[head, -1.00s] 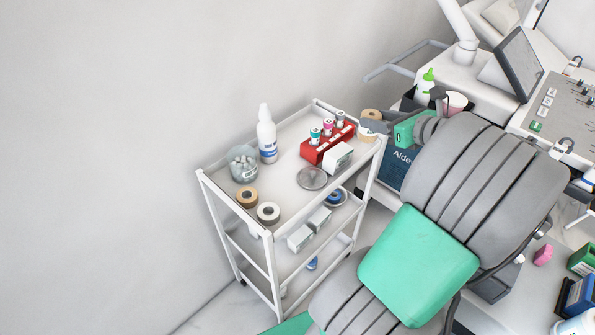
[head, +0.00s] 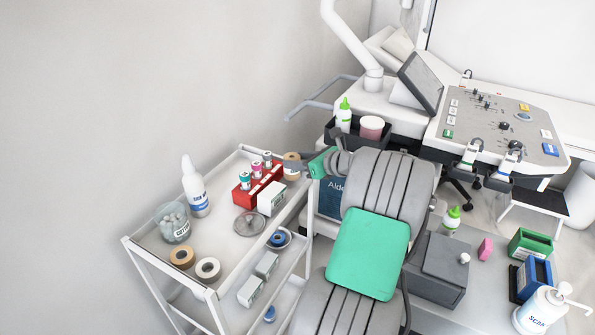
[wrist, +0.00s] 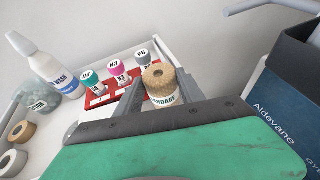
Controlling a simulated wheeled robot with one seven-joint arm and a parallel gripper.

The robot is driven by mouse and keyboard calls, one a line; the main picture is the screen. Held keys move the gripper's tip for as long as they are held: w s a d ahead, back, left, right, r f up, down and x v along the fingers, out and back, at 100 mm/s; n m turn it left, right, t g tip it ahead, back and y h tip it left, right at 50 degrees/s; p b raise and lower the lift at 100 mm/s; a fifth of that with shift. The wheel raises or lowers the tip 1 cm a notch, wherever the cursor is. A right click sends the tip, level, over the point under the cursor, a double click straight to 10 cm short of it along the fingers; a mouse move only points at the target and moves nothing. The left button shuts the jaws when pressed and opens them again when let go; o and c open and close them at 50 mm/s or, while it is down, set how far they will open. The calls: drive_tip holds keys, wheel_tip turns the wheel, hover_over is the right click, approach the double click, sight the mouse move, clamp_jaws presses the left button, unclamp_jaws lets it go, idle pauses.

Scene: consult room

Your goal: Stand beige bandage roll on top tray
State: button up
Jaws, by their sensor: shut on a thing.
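The beige bandage roll (wrist: 160,88) is upright between the fingers of my gripper (wrist: 158,98) in the wrist view. In the head view the roll (head: 292,164) shows at the right edge of the top tray (head: 228,262), with my gripper (head: 308,160) coming in from the right. My gripper is shut on the roll. The roll's lower part is hidden, so I cannot tell whether it touches the tray.
A red rack (head: 257,186) with several capped vials stands just left of the roll, with a white box (head: 272,198) before it. A wash bottle (head: 195,187), a jar (head: 172,223) and two tape rolls (head: 207,269) are farther left. A blue bag (wrist: 283,110) is at right.

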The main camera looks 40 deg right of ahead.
wheel_tip(320, 180, down, 3)
drive_tip(key=shift+f+b, duration=0.1)
drive_tip(key=shift+b, duration=0.2)
drive_tip(key=o, duration=1.3)
drive_tip(key=shift+s+r, duration=0.2)
drive_tip(key=p+v, duration=0.1)
drive_tip(key=v, duration=1)
drive_tip(key=shift+s+r+p, duration=0.2)
drive_tip(key=shift+s+p, duration=0.05)
drive_tip(key=shift+p, duration=0.1)
